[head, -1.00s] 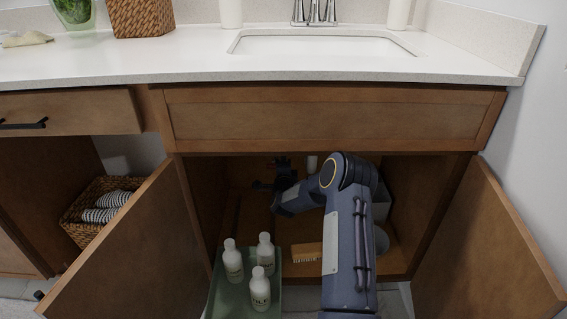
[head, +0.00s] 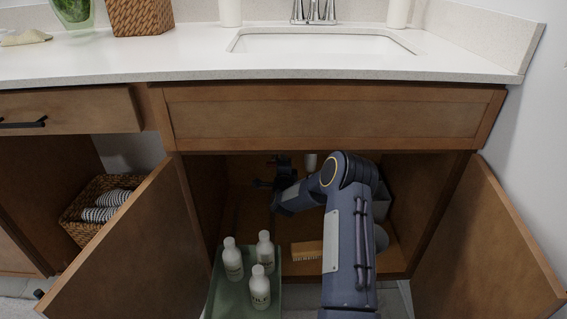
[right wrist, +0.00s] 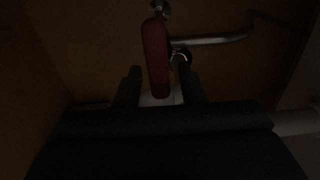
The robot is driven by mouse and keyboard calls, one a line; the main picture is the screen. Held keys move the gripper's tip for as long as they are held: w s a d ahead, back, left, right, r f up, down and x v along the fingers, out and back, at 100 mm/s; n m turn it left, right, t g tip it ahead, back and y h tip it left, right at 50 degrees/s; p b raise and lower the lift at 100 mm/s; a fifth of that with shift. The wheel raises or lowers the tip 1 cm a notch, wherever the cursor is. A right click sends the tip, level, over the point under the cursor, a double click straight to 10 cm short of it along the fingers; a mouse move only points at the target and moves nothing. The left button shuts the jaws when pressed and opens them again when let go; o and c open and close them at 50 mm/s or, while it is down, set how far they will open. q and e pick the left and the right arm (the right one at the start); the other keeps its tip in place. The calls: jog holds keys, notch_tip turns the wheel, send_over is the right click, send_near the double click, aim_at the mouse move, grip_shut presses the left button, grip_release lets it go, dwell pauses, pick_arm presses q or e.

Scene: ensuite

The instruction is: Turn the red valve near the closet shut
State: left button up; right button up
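The red valve (right wrist: 155,58) shows in the dim right wrist view as a long red lever, hanging down from a metal fitting at the back of the cabinet. My right gripper (right wrist: 160,84) is open, its two dark fingers apart on either side of the lever's lower end. Gaps show between lever and fingers; depth is hard to judge in the dark. In the head view my right arm reaches into the open cabinet under the sink, with the right gripper (head: 268,172) deep inside at the left. I cannot make out the valve there. My left gripper is not in view.
Cabinet doors (head: 130,245) and (head: 490,240) stand open on both sides. A green tray (head: 232,300) with white bottles (head: 260,288) and a wooden brush (head: 307,251) lie below the arm. A metal pipe (right wrist: 215,40) runs right of the lever.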

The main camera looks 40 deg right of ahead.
jog(key=shift+s+a, duration=0.25)
jog(key=shift+s, duration=0.05)
jog(key=p+v, duration=0.2)
jog(key=v, duration=0.5)
jog(key=shift+p, duration=0.35)
